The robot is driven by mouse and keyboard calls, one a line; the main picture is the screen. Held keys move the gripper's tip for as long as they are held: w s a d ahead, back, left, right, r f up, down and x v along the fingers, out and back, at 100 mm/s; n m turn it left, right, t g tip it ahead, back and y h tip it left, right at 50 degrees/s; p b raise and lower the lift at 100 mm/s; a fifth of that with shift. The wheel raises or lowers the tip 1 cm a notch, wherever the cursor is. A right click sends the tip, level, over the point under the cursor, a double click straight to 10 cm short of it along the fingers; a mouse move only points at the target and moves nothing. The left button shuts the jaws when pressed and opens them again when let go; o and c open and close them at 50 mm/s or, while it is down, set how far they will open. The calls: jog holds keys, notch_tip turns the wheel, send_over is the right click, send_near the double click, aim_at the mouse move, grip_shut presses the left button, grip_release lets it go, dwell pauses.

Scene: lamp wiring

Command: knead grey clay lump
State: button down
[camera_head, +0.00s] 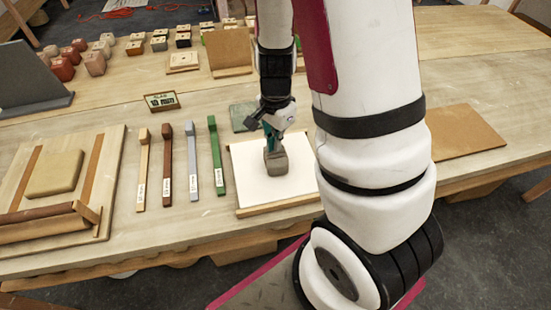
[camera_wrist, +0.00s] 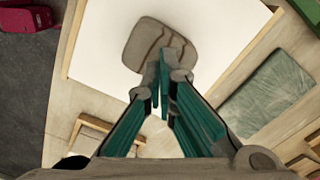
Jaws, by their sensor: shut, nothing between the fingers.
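A grey clay lump (camera_head: 276,163) sits on a white board (camera_head: 253,181) with a wooden front edge, on the wooden table. In the wrist view the lump (camera_wrist: 147,42) shows dark grooves across its top. My gripper (camera_head: 271,140) points down at the lump in the head view. In the wrist view its teal fingers (camera_wrist: 163,78) are together, with the tips at the lump's near edge. Nothing is held between them. I cannot tell how firmly the tips touch the clay.
Several coloured sticks (camera_head: 192,162) lie left of the white board. A wooden board with a roller and a tan slab (camera_head: 57,174) is further left. A green slab (camera_head: 243,117) lies behind the board. A brown panel (camera_head: 463,131) lies at the right. Several blocks and pots stand at the back.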

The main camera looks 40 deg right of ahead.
jog(key=shift+f, duration=0.2)
jog(key=shift+f+b, duration=0.3)
jog(key=shift+f, duration=0.05)
jog(key=shift+f+b, duration=0.3)
jog(key=shift+f, duration=0.15)
jog(key=shift+r, duration=0.1)
jog(key=shift+s+r+p, duration=0.1)
jog(key=shift+r+p, duration=0.8)
jog(key=shift+r, duration=0.15)
jog(key=shift+f+b, duration=0.65)
jog(key=shift+f, duration=0.55)
jog(key=shift+r, duration=0.15)
